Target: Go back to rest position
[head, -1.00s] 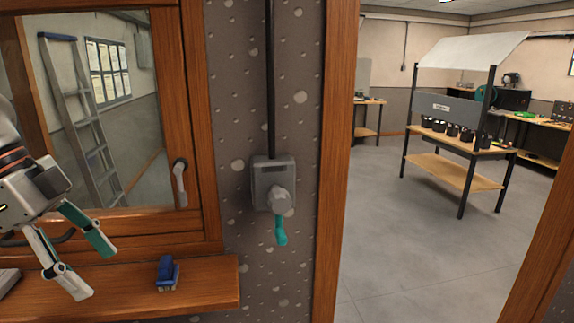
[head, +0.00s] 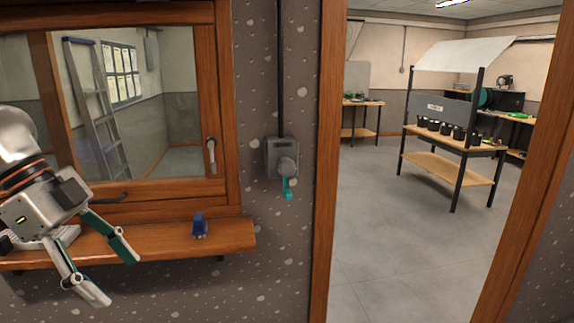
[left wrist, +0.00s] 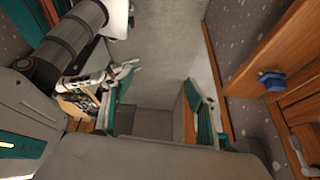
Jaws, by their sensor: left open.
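My left gripper (head: 116,277) is open and empty in the head view. It hangs in front of the wooden window sill at the lower left, its two fingers pointing down and to the right. In the left wrist view its fingers (left wrist: 150,112) stand apart, with bare grey floor between them. What looks like part of my own other arm shows at the left of the left wrist view, but I cannot make out its gripper's state. My right gripper is not in the head view.
A wooden sill (head: 170,240) holds a small blue object (head: 200,226), also in the left wrist view (left wrist: 271,80). A grey wall box (head: 282,158) with a teal handle hangs beside the doorway. Beyond it, a workbench (head: 455,140) stands on open floor (head: 400,240).

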